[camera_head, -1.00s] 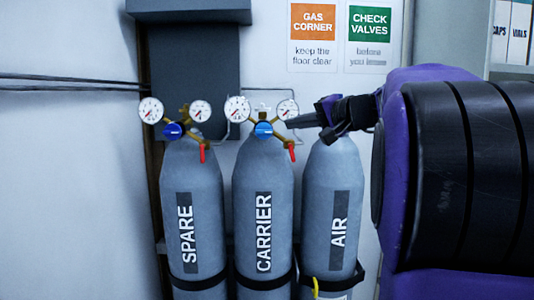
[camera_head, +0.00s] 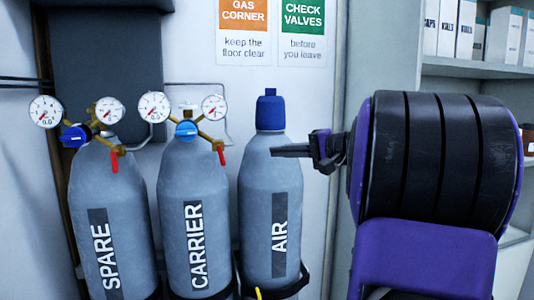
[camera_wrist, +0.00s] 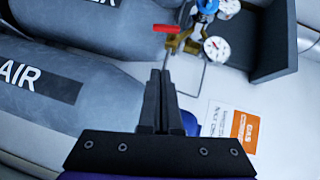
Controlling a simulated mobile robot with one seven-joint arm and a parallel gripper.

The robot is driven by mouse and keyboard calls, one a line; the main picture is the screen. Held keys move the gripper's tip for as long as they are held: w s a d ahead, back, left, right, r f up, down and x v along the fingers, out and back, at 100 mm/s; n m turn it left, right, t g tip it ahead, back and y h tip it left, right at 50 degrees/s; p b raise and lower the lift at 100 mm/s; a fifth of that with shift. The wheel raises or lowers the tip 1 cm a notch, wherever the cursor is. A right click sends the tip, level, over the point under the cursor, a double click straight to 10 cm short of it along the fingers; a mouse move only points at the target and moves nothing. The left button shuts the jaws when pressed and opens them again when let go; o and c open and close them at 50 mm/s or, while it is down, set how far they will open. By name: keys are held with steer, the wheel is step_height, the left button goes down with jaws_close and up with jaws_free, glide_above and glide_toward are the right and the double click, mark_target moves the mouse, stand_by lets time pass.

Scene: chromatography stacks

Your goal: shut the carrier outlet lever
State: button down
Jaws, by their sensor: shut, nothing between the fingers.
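The carrier outlet lever (camera_head: 221,155) is red and hangs down, tilted slightly right, on the right of the CARRIER cylinder's (camera_head: 197,225) brass regulator. A blue knob (camera_head: 187,131) and two gauges belong to that regulator. In the wrist view the red lever (camera_wrist: 166,28) shows beyond my fingertips and points left, along the cylinder. My gripper (camera_head: 275,151) is shut and empty, in front of the AIR cylinder's (camera_head: 270,195) shoulder, to the right of the lever and apart from it. The closed fingers (camera_wrist: 159,76) also show in the wrist view.
The SPARE cylinder (camera_head: 108,220) at left has a similar regulator with its own red lever (camera_head: 115,161). The AIR cylinder has a blue cap (camera_head: 270,110) close to my gripper. Thin pipework (camera_head: 228,105) runs behind. Shelves with boxes (camera_head: 505,36) stand at right.

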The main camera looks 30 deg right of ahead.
mark_target(221, 156)
steer(key=w+a+f, duration=0.2)
steer(key=w+a, duration=0.5)
steer(key=w, duration=0.1)
steer(key=shift+w+a, duration=0.2)
steer(key=shift+a, duration=0.15)
steer(key=shift+d+f, duration=0.1)
steer(key=shift+f, duration=0.15)
